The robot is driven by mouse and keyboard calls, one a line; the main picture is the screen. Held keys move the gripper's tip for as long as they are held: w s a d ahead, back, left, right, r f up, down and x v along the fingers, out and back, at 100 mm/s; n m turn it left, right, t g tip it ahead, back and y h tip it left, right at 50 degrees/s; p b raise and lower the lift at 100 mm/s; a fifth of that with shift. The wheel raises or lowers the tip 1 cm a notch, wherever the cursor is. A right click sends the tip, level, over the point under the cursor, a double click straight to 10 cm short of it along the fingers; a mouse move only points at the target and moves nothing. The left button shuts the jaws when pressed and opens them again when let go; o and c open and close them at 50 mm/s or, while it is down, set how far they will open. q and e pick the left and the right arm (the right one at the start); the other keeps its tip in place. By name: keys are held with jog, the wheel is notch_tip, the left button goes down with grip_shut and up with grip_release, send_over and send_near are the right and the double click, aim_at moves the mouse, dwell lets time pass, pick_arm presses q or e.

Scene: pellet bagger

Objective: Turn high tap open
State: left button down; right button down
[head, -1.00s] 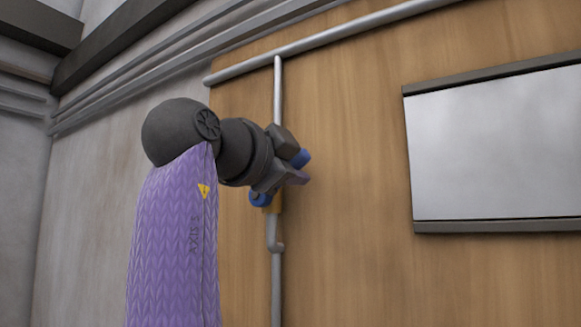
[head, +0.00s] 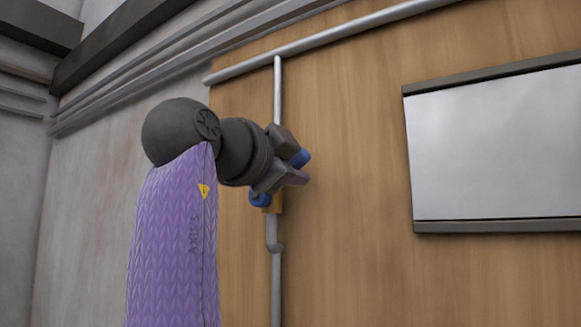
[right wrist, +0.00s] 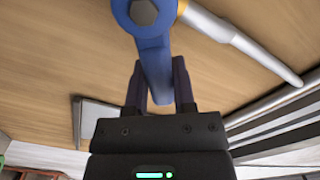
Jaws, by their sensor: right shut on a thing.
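The high tap has a blue lever handle (head: 301,158) and a yellow body (head: 275,203) on a vertical grey pipe (head: 277,295) against a wooden panel. In the right wrist view the blue lever (right wrist: 155,68) runs from a round hub with a grey bolt (right wrist: 143,12) down between my fingers. My right gripper (head: 288,160) is shut on the lever; its two dark fingers (right wrist: 160,85) lie on either side of it. In the head view my gripper hides much of the tap. My left gripper is not in view.
The wooden panel (head: 350,130) fills the middle and right. A grey horizontal pipe (head: 340,38) crosses above the tap. A framed pale window or board (head: 495,145) is at the right. The wall left of my arm is clear.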

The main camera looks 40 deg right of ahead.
jog(key=shift+w+a+r+n, duration=0.15)
jog(key=shift+r+n, duration=0.15)
jog(key=shift+n, duration=0.3)
jog(key=shift+w+r+n, duration=0.15)
jog(key=shift+r+n, duration=0.1)
jog(key=shift+n, duration=0.35)
jog(key=shift+w+a+r+n, duration=0.1)
jog(key=shift+w+r+n, duration=0.1)
jog(key=shift+n, duration=0.3)
jog(key=shift+w+a+r+n, duration=0.1)
jog(key=shift+w+n, duration=0.1)
jog(key=shift+n, duration=0.3)
jog(key=shift+c, duration=2.2)
grip_release()
jog(key=shift+s, duration=0.1)
